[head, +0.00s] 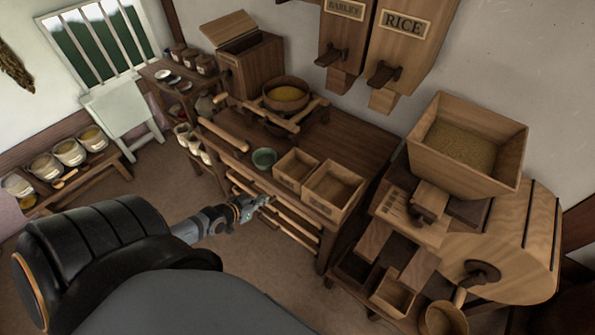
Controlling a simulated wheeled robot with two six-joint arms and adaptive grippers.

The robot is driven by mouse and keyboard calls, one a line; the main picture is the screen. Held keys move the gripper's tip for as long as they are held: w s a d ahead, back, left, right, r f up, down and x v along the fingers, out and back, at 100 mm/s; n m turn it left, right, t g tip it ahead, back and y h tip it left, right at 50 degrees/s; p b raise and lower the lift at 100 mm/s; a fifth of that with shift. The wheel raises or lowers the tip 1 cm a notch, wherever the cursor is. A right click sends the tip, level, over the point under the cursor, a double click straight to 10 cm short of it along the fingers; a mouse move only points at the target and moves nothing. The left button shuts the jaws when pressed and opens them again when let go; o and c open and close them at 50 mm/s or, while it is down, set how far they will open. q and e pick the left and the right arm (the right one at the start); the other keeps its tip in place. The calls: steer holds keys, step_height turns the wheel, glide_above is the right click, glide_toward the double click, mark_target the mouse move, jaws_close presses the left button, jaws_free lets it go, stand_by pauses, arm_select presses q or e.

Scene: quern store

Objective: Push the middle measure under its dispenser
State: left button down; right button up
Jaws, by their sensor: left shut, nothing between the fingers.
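Two open square wooden boxes, which look like measures, stand side by side near the table's front right edge: a smaller one (290,181) and a larger one (326,207). A small green bowl (264,160) sits left of them. I cannot tell which is the middle measure. Two wooden dispensers hang on the back wall, one labelled barley (343,40) and one labelled rice (399,50); neither has a box right under its spout. My left gripper (266,200) is shut and empty, in front of the table's front edge, apart from the boxes. My right gripper is out of view.
The wooden table (350,139) has bare top behind the boxes. A bowl of yellow grain (285,107) stands in a wooden frame at its back left, with a rolling pin (225,136) nearby. A wooden mill with a grain hopper (470,175) stands on the right.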

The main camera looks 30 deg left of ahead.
mark_target(286, 179)
arm_select(q)
steer(key=shift+w+d+f+b, duration=0.15)
steer(key=shift+w+f+b, duration=0.25)
steer(key=shift+w+b, duration=1)
steer(key=shift+w+d+f+b, duration=0.1)
steer(key=shift+w+f+b, duration=0.45)
steer(key=shift+w, duration=1.55)
steer(key=shift+w+d+f+b, duration=0.15)
steer(key=shift+w+f+b, duration=0.1)
steer(key=shift+w+b, duration=1.2)
steer(key=shift+w+p, duration=0.25)
steer(key=shift+p, duration=0.2)
steer(key=shift+w+d+b, duration=0.15)
steer(key=shift+w+b, duration=0.9)
steer(key=shift+w, duration=0.5)
steer(key=shift+w+d+b, duration=0.1)
steer(key=shift+w+b, duration=0.2)
steer(key=shift+w, duration=0.25)
steer(key=shift+w+r, duration=0.1)
